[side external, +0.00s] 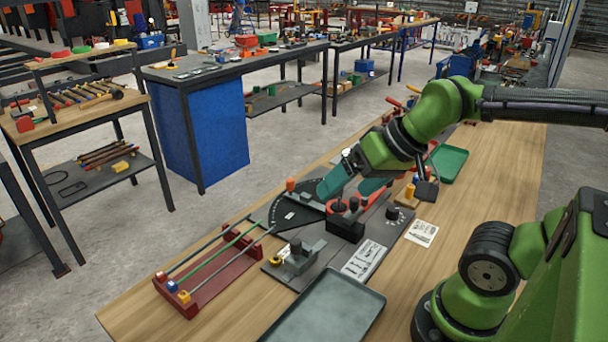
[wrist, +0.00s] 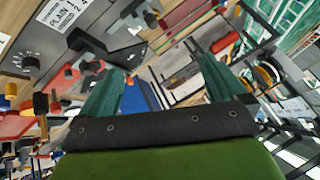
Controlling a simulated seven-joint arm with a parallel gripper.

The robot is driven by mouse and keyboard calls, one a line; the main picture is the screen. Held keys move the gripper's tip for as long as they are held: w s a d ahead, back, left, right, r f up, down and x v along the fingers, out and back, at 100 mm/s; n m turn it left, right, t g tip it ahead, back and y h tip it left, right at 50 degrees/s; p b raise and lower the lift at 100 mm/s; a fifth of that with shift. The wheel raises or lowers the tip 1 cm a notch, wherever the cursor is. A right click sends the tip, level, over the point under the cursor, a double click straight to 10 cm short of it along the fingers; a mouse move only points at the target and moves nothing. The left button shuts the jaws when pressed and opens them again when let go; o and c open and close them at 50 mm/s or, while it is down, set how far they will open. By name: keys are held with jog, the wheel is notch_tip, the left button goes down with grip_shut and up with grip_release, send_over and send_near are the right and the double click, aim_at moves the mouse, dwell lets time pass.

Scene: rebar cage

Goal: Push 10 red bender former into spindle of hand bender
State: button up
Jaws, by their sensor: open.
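The hand bender stands on a grey base plate (side external: 372,237) on the wooden bench, with a black fan-shaped scale plate (side external: 291,213) and a black block (side external: 345,229). A red round former (side external: 340,206) shows low at the bender, partly hidden by my gripper and black parts. Red also shows beside the black parts in the wrist view (wrist: 70,73). I cannot read a size on it, and I cannot tell how it sits on the spindle. My gripper (side external: 345,190) has its teal fingers apart, just above the bender, with nothing visibly held between them in the wrist view (wrist: 162,68).
A red rack (side external: 205,275) holding several rods lies left of the bender. A grey tray (side external: 328,308) is in front and a green tray (side external: 447,163) behind. An orange knob (side external: 291,185) stands at the scale plate.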

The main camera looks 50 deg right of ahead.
jog(key=shift+s+a+r, duration=0.1)
jog(key=shift+a+r, duration=0.2)
jog(key=shift+a, duration=0.05)
jog(key=shift+c, duration=1.1)
jog(key=c, duration=0.5)
